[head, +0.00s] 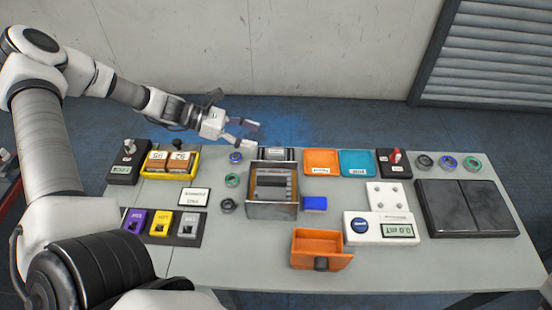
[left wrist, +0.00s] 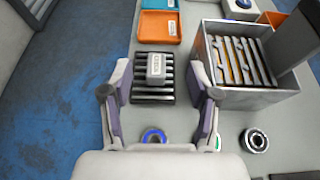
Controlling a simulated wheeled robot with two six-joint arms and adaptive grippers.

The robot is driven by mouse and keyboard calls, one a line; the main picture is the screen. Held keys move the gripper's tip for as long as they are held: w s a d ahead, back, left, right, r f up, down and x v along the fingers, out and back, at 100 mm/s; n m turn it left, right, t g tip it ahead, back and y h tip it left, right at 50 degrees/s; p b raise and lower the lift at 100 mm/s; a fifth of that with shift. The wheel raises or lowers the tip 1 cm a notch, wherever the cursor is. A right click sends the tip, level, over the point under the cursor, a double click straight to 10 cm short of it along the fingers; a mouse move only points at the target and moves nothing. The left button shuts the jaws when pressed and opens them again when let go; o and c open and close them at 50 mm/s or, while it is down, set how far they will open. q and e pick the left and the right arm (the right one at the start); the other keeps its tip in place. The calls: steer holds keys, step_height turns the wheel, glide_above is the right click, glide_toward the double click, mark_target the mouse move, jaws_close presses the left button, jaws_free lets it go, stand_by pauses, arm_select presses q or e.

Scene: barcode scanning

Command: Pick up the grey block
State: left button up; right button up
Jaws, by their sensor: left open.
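The grey block (left wrist: 156,65) has a white label and sits on a dark ribbed rack (left wrist: 152,91), between my open fingers as the left wrist view sees it. In the head view the rack (head: 278,154) is at the table's far edge, behind the metal box, and the block is too small to make out clearly. My left gripper (head: 257,135) is open and empty, above the far edge and slightly left of the rack. It also shows in the left wrist view (left wrist: 162,78), with no finger visibly touching the block. My right gripper is not in view.
A metal box (head: 272,211) with slats stands close in front of the rack. Orange (head: 321,170) and teal (head: 357,170) trays lie to its right. Several rings, including a blue one (head: 236,157), lie to its left. An orange bin (head: 318,261) stands at the front.

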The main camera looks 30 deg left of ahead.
arm_select(q)
steer(key=b, duration=0.3)
glide_toward(272, 152)
steer(key=x, duration=0.4)
steer(key=shift+w+a+f, duration=0.1)
steer(key=shift+w+a, duration=0.15)
steer(key=shift+w, duration=0.05)
steer(key=x, duration=0.2)
steer(key=b+x, duration=0.1)
steer(key=x, duration=0.1)
steer(key=b+x, duration=0.1)
steer(key=x, duration=0.2)
steer(key=shift+s+d, duration=0.15)
steer(key=shift+s, duration=0.15)
steer(key=shift+w+d, duration=0.15)
steer(key=shift+w, duration=0.05)
steer(key=shift+s, duration=0.1)
steer(key=shift+c, duration=0.7)
jaws_close()
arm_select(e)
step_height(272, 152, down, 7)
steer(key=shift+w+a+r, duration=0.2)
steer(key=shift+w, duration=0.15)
